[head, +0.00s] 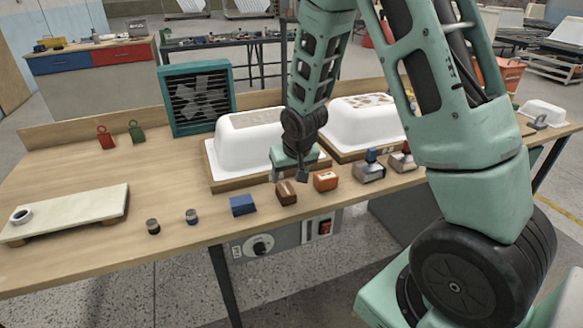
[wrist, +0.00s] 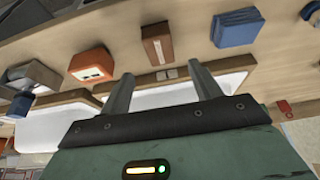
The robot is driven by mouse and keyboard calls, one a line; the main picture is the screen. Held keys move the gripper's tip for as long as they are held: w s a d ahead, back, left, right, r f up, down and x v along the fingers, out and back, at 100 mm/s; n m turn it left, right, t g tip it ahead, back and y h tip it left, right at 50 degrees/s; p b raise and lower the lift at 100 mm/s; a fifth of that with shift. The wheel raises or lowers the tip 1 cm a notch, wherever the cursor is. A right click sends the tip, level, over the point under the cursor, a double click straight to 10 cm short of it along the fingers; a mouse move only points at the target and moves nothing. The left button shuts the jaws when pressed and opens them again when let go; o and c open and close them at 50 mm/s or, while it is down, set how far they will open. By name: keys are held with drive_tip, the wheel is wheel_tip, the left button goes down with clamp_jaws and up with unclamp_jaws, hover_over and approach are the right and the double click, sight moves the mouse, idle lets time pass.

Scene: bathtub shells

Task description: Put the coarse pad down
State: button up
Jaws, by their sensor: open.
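My gripper (head: 302,176) is open, with nothing between its fingers in the wrist view (wrist: 159,72). It hangs above the bench's front part, before a white tub shell (head: 250,138). A brown block with a pale label (head: 286,193) stands on the bench just below it. In the wrist view this brown block (wrist: 157,45) lies beyond the fingertips, apart from them. A blue block (head: 242,205) stands to its left and an orange box (head: 325,181) to its right. I cannot tell for sure which block is the coarse pad; the brown one seems likeliest.
A second white shell (head: 365,118) sits on a wooden board to the right. Two small jars (head: 153,227) and a pale slab (head: 70,213) are at left. The bench between slab and fan (head: 198,97) is mostly clear.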

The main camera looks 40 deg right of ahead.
drive_tip(key=s+a+r+n+g+y, duration=0.1)
drive_tip(key=s+a+r, duration=0.2)
drive_tip(key=a, duration=0.2)
drive_tip(key=s+a+r+n, duration=0.2)
drive_tip(key=s+a, duration=0.1)
drive_tip(key=a, duration=0.3)
drive_tip(key=s+a+r+n+g+y, duration=0.1)
drive_tip(key=s+a+r, duration=0.2)
drive_tip(key=a, duration=0.2)
drive_tip(key=s+a+r+n+g, duration=0.1)
drive_tip(key=s+a+n, duration=0.2)
drive_tip(key=s, duration=0.6)
drive_tip(key=s+a+r+n+g, duration=0.1)
drive_tip(key=s+a+r+n, duration=0.1)
drive_tip(key=s+a, duration=0.4)
drive_tip(key=s+n, duration=0.1)
drive_tip(key=s, duration=0.2)
drive_tip(key=shift+s+a+r+n, duration=0.2)
drive_tip(key=shift+r+n, duration=0.1)
drive_tip(key=shift+n, duration=0.1)
drive_tip(key=shift+d, duration=0.1)
